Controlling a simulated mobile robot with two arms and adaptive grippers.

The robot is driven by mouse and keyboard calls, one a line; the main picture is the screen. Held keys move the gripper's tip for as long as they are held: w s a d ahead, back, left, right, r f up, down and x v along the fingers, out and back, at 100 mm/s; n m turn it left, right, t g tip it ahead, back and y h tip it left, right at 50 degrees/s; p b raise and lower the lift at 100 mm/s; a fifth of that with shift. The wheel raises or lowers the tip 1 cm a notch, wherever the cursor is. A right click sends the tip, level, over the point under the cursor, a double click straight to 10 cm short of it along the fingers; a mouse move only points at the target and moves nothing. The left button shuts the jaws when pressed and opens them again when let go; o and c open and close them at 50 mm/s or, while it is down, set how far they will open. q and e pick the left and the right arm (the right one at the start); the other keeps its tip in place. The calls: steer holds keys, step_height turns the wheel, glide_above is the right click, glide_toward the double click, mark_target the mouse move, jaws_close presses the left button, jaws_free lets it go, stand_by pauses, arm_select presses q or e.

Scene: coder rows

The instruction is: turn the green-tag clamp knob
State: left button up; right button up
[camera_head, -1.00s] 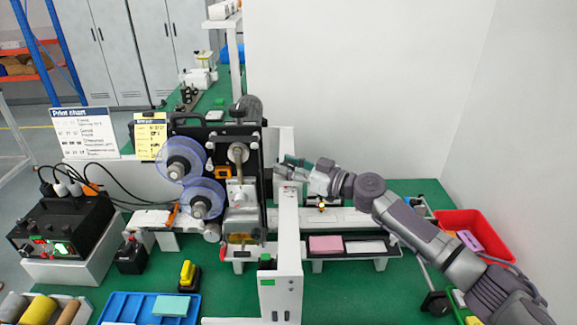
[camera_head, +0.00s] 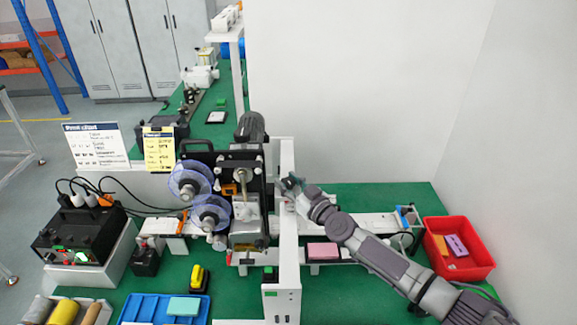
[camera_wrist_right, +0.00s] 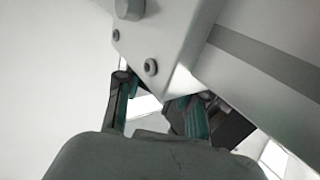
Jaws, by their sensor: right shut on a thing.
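My right gripper (camera_head: 291,187) is at the upper part of the white upright panel (camera_head: 288,235), on the right side of the printing machine (camera_head: 238,205). In the right wrist view its two teal-padded fingers (camera_wrist_right: 158,100) reach up to a white plate with bolts (camera_wrist_right: 165,45). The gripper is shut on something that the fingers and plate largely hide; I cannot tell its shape. A green tag (camera_head: 281,294) is on the panel's lower front. The clamp knob cannot be made out clearly. My left gripper is not in view.
A white rail with a pink block (camera_head: 322,252) runs right of the panel, under my right arm. A red bin (camera_head: 432,262) stands at the right. A blue tray (camera_head: 140,308) and a yellow-black item (camera_head: 199,279) lie front left. Green tabletop is clear at the back right.

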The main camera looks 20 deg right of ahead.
steer(key=m+h+p, duration=0.1)
steer(key=p, duration=0.1)
steer(key=m+h+p, duration=0.1)
steer(key=h+p, duration=0.1)
steer(key=shift+s+a+r+t+h, duration=0.1)
steer(key=shift+a+t+h, duration=0.05)
steer(key=shift+t+h, duration=0.2)
steer(key=shift+m+h, duration=0.75)
steer(key=shift+m, duration=0.05)
steer(key=shift+m+h, duration=0.4)
steer(key=shift+h, duration=0.4)
steer(key=o, duration=1.1)
steer(key=shift+o, duration=0.2)
steer(key=shift+s, duration=0.15)
steer(key=s, duration=1.1)
steer(key=shift+s+a, duration=0.25)
